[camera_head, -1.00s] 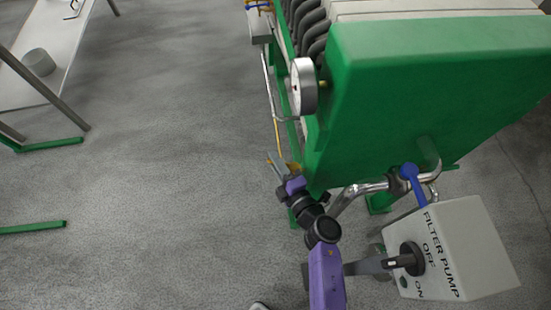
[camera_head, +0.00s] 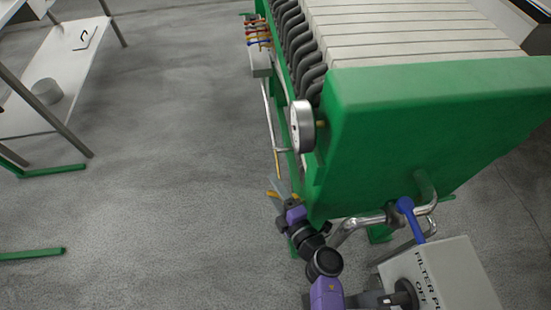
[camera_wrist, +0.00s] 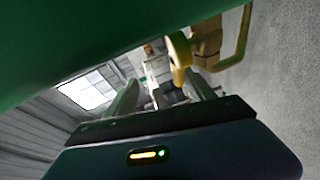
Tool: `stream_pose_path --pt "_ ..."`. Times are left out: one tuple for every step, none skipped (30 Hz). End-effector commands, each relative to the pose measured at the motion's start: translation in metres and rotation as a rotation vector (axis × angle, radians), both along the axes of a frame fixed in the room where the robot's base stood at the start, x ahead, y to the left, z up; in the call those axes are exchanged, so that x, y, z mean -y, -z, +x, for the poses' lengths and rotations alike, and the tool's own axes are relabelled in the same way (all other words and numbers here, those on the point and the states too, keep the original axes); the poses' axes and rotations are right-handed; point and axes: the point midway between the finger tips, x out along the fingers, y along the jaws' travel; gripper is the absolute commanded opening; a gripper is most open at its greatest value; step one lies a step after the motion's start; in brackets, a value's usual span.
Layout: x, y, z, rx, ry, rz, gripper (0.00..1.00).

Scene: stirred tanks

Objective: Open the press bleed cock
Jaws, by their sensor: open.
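My gripper (camera_head: 276,186) is open and sits low beside the near left corner of the green press end plate (camera_head: 440,140). In the wrist view my two grey fingers (camera_wrist: 163,90) are spread, with nothing held between them. A yellow lever (camera_wrist: 179,52) on a brass-coloured cock (camera_wrist: 207,42) shows just beyond and above the fingers, close to the right finger. I cannot tell whether it touches a finger. A bent yellow pipe (camera_wrist: 243,40) runs from the brass body. In the head view the cock is mostly hidden by my gripper; a small yellow piece shows there.
A round gauge (camera_head: 302,126) sticks out above my gripper. A blue-handled valve (camera_head: 411,216) and the filter pump switch box (camera_head: 455,270) stand to the right. Several coloured taps (camera_head: 258,36) are at the back. Open floor (camera_head: 170,150) lies to the left.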

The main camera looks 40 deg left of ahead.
Motion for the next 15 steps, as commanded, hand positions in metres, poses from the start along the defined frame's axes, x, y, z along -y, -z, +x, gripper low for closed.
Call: stream_pose_path --pt "-0.002 -0.033 0.005 0.015 -0.001 0.017 0.38" --pt "-0.003 -0.04 0.005 0.018 -0.001 0.018 0.46" --pt "-0.003 -0.05 0.006 0.017 0.0 0.02 0.61" --pt "-0.003 -0.057 0.006 0.018 0.0 0.021 0.68" --pt "-0.003 -0.065 0.007 0.017 -0.001 0.022 0.68" --pt "-0.004 -0.076 0.007 0.018 0.0 0.025 0.68" --pt "-0.004 -0.083 0.007 0.018 -0.001 0.025 0.68" --pt "-0.004 -0.09 0.007 0.016 -0.001 0.027 0.68" --pt "-0.004 -0.099 0.007 0.016 -0.001 0.026 0.68" --pt "-0.003 -0.106 0.007 0.015 -0.001 0.027 0.68" --pt "-0.003 -0.113 0.007 0.015 -0.002 0.027 0.68" --pt "-0.003 -0.122 0.007 0.014 -0.002 0.027 0.68" --pt "-0.003 -0.128 0.007 0.014 -0.002 0.026 0.68" --pt "-0.003 -0.135 0.007 0.013 -0.002 0.026 0.68" --pt "-0.003 -0.142 0.007 0.013 -0.002 0.026 0.68"
